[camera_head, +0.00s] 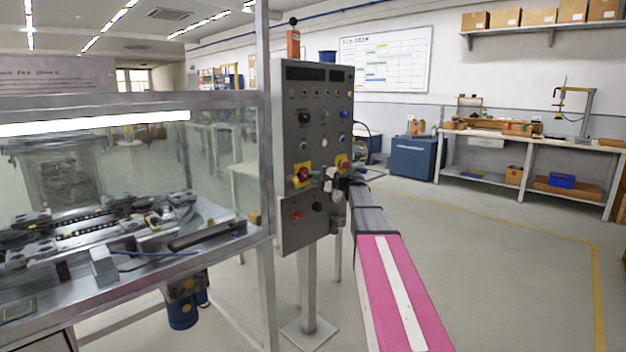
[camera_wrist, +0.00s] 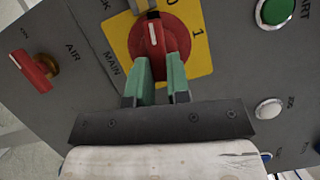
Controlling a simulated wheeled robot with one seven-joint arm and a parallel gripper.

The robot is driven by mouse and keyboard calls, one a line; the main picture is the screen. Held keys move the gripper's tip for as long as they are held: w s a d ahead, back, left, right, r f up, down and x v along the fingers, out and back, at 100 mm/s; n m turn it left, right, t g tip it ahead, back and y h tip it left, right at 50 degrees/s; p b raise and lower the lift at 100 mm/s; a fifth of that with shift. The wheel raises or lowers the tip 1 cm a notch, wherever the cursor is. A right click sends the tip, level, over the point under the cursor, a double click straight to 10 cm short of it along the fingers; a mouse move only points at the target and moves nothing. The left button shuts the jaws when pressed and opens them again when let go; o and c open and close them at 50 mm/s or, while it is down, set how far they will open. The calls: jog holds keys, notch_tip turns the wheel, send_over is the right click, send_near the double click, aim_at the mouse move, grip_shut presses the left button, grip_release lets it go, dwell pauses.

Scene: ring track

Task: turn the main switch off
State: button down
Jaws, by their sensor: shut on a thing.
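The main switch (camera_wrist: 178,36) is a red rotary knob on a yellow plate (camera_wrist: 118,28) marked 0 and 1, with MAIN printed beside it. My gripper (camera_wrist: 158,72) has green fingers, closed on the knob's raised handle in the wrist view. A white line on the handle points up in that view, nearer the 0 than the 1. The fingers hide part of the handle. In the head view the red switch (camera_head: 301,175) is on the left of the grey panel, and my gripper (camera_head: 315,177) reaches it from the right.
A red AIR handle (camera_wrist: 37,72) and a green START button (camera_wrist: 274,11) flank the switch, with a white button (camera_wrist: 269,108) nearby. A second red knob on yellow (camera_head: 343,161) is on the panel's right. A glazed machine cabinet (camera_head: 265,130) stands close left. Open floor lies right.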

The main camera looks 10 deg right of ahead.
jog(key=shift+w+r+n+h, duration=0.1)
jog(key=shift+r+n+h, duration=0.25)
jog(key=shift+n, duration=0.55)
jog(key=shift+f, duration=0.1)
jog(key=shift+g, duration=0.4)
jog(key=c, duration=1.1)
grip_release()
jog(key=shift+a, duration=0.1)
jog(key=v, duration=1.1)
jog(key=shift+a+f, duration=0.15)
